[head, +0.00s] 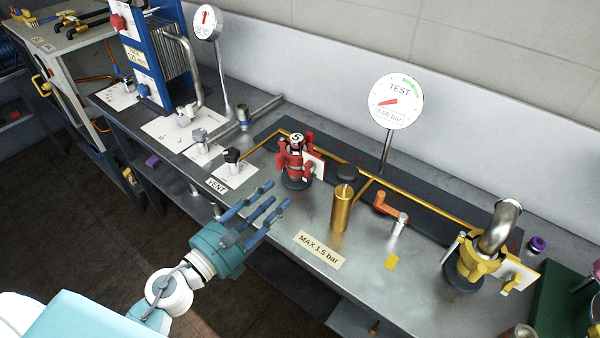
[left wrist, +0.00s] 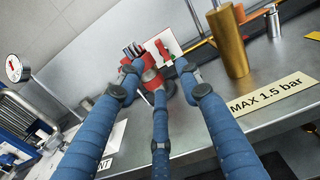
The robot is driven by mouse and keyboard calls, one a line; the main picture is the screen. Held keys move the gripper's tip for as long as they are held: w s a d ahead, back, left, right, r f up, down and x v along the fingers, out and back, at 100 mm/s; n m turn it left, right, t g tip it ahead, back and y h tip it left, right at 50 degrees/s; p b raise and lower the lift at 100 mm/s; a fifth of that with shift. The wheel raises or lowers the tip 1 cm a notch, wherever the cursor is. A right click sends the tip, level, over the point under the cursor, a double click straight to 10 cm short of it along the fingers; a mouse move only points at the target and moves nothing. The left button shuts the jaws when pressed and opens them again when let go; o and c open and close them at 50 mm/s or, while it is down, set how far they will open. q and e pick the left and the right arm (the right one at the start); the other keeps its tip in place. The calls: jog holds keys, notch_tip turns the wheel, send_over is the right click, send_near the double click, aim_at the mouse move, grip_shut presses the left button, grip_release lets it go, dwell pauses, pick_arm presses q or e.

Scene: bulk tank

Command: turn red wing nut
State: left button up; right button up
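My right gripper is not in view.
A brass cylinder (head: 342,208) stands right of the clamp, near the MAX 1.5 bar label (head: 319,250). A black-handled vent valve (head: 232,158) is to the left. A TEST gauge (head: 396,101) and yellow clamp (head: 473,262) stand farther right.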

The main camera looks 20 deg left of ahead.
aim_at(308, 170)
pick_arm(q)
jog(key=p+x, duration=0.3)
jog(key=x, duration=0.7)
jog(key=shift+w+p, duration=0.3)
jog(key=shift+p, duration=0.1)
jog(key=shift+d, duration=0.15)
grip_shut()
